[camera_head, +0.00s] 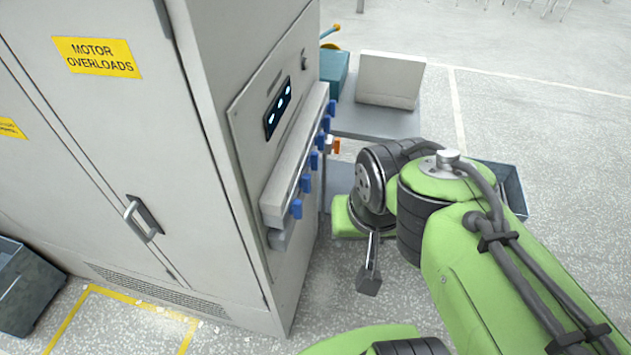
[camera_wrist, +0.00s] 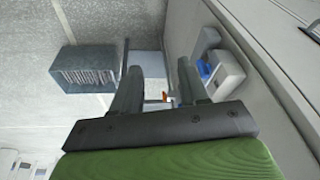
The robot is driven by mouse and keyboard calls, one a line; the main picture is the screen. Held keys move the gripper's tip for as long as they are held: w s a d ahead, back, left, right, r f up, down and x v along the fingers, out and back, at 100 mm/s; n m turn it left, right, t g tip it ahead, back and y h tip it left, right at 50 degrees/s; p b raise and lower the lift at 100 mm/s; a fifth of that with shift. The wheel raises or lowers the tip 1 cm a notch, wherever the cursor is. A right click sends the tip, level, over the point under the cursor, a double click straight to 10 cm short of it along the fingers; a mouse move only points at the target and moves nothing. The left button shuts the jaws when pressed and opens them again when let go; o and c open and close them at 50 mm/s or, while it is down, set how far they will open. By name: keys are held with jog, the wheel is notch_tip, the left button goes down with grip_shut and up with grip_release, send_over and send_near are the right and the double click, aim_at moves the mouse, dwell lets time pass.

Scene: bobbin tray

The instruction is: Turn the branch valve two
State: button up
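A grey manifold bar (camera_head: 295,160) runs along the cabinet's side panel. Several blue valve handles (camera_head: 305,183) hang in a row along it, and an orange handle (camera_head: 336,146) sits near its far part. No labels are readable, so I cannot tell which handle is branch valve two. In the wrist view, my gripper (camera_wrist: 160,70) is open, its two dark fingers apart with nothing held between them. A blue handle (camera_wrist: 204,70) on a pale block shows just right of the right finger. A small orange part (camera_wrist: 166,97) shows in the gap, beyond the fingers.
The tall grey cabinet (camera_head: 120,170) stands close to my arm, with a lit display (camera_head: 277,108) above the bar. A grey table (camera_head: 375,122) behind carries a pale box (camera_head: 390,80) and a teal box (camera_head: 334,72). A dark crate (camera_wrist: 85,68) stands left.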

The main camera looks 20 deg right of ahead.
jog(key=w+d+f+m+g+y, duration=0.25)
jog(key=w+f+m+g, duration=0.2)
jog(key=w+f, duration=0.25)
jog(key=m+t+y+p, duration=0.3)
jog(key=m+t+y, duration=0.85)
jog(key=m, duration=0.55)
send_near(310, 180)
jog(key=shift+g+y, duration=0.6)
jog(key=shift+y, duration=0.3)
jog(key=x, duration=0.2)
jog(key=w+f+x, duration=0.1)
jog(key=x, duration=0.5)
jog(key=shift+w+d+f, duration=0.15)
jog(key=shift+w+d, duration=0.05)
jog(key=shift+d, duration=0.1)
jog(key=shift+c, duration=0.3)
grip_shut()
